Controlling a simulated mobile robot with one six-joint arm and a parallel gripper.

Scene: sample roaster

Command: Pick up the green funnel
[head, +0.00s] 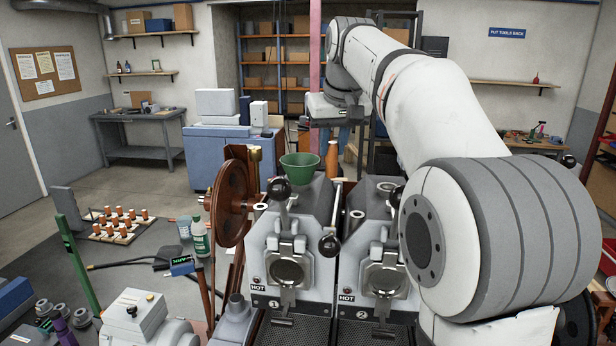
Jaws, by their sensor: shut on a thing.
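The green funnel (300,169) shows in the head view at the top of the left roaster (290,230), the one marked 1. Its wide rim faces up and its lower end is hidden. My arm reaches over from the right, and my gripper (304,136) hangs below its wrist, just above the funnel's rim. I cannot tell whether the funnel touches the roaster.
The right roaster (385,240), marked 2, stands close beside the left one; both bear HOT labels. An orange-brown upright piece (332,160) stands right of the funnel. A large brown wheel (231,203) is at the left. A green bottle (200,238) stands on the left bench.

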